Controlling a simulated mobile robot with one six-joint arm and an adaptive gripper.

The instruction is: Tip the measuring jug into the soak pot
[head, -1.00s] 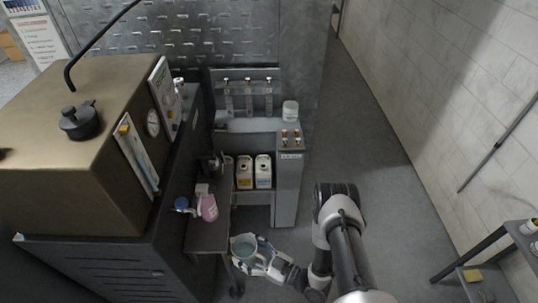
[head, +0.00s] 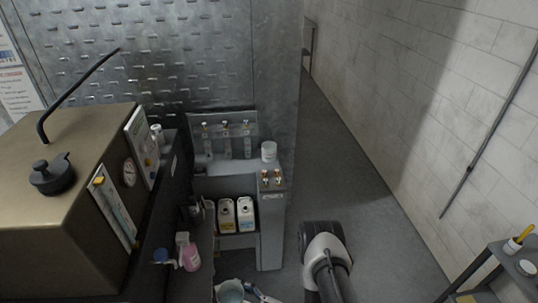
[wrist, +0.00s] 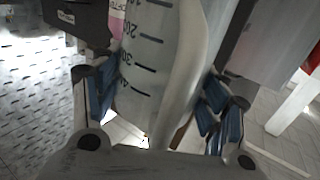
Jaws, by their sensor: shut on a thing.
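The measuring jug (head: 230,291) is at the bottom edge of the head view, partly cut off, its round mouth facing up with pale blue-green inside. In the wrist view the jug (wrist: 150,60) is a clear body with dark graduation marks and a pale handle, filling the middle. My gripper (wrist: 155,100) has its blue-padded fingers on both sides of it and is shut on it. In the head view my gripper shows only in part at the bottom edge.
A brass-coloured machine (head: 60,220) with a black knob fills the left. A pink bottle (head: 191,258) stands on the dark ledge near the jug. Two labelled jugs (head: 236,215) sit in the cabinet's lower bay.

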